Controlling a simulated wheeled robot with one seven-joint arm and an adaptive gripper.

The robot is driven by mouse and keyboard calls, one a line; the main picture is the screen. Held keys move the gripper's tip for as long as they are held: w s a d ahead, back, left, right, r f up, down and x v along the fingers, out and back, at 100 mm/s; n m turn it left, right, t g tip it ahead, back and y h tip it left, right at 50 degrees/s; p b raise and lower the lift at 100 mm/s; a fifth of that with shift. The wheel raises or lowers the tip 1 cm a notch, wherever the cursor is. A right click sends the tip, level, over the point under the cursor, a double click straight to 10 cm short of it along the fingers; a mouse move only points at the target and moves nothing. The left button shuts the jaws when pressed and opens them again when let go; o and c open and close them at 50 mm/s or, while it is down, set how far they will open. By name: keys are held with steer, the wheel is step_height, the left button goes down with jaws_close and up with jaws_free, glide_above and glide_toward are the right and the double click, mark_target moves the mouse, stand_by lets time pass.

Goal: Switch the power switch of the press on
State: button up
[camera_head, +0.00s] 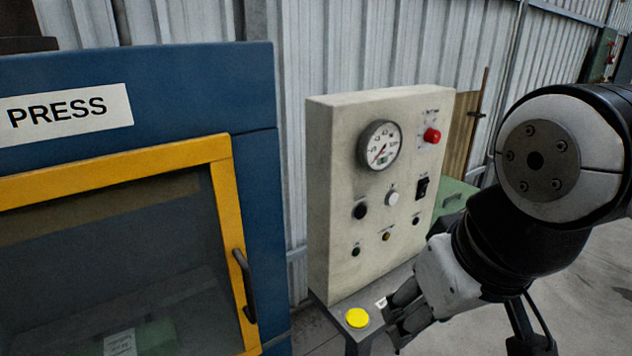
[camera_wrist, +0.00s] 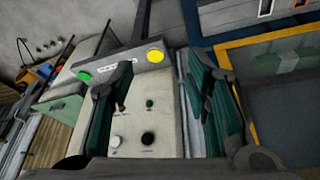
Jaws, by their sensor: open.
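The press's cream control box (camera_head: 335,200) stands right of the blue press (camera_head: 200,80). A black rocker switch (camera_head: 422,188), likely the power switch, is on the right half of its face, below a red button (camera_head: 432,136). Its on or off position is too small to tell. My gripper (camera_head: 390,315) is open and empty, low in front of the box, below the switch and apart from it. In the wrist view my gripper (camera_wrist: 160,85) shows its two fingers spread, with the inverted box face (camera_wrist: 135,120) between and beyond them. The switch appears hidden there by the left finger.
A round gauge (camera_head: 379,146), a black knob (camera_head: 359,211) and a white knob (camera_head: 391,198) share the face. A grey bar below carries a yellow button (camera_head: 357,318) and a green button (camera_wrist: 84,76), close to my gripper. The press door handle (camera_head: 245,285) sticks out at left.

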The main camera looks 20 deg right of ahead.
steer(key=shift+f, duration=0.15)
steer(key=c, duration=0.9)
steer(key=shift+a+f+m+g+y, duration=0.35)
steer(key=shift+f+g+y, duration=0.2)
steer(key=shift+g, duration=0.25)
jaws_close()
steer(key=w+d+m+y+p, duration=0.1)
steer(key=w+m+y, duration=0.3)
steer(key=w+y, duration=0.6)
steer(key=w+d+f+m+t+h, duration=0.1)
steer(key=w+d+m+t, duration=0.1)
steer(key=d+t, duration=0.3)
steer(key=w+d+f+m+t+h, duration=0.1)
steer(key=d+m+t, duration=0.3)
steer(key=d, duration=0.9)
steer(key=w+d+m+t+h+p, duration=0.1)
steer(key=w+d+m+t+h, duration=0.1)
steer(key=d+t, duration=0.4)
steer(key=w+d+m, duration=0.1)
steer(key=d, duration=0.2)
steer(key=shift+f+t, duration=0.3)
steer(key=shift+f, duration=0.1)
steer(key=shift+d+h, duration=0.1)
steer(key=shift+h, duration=0.15)
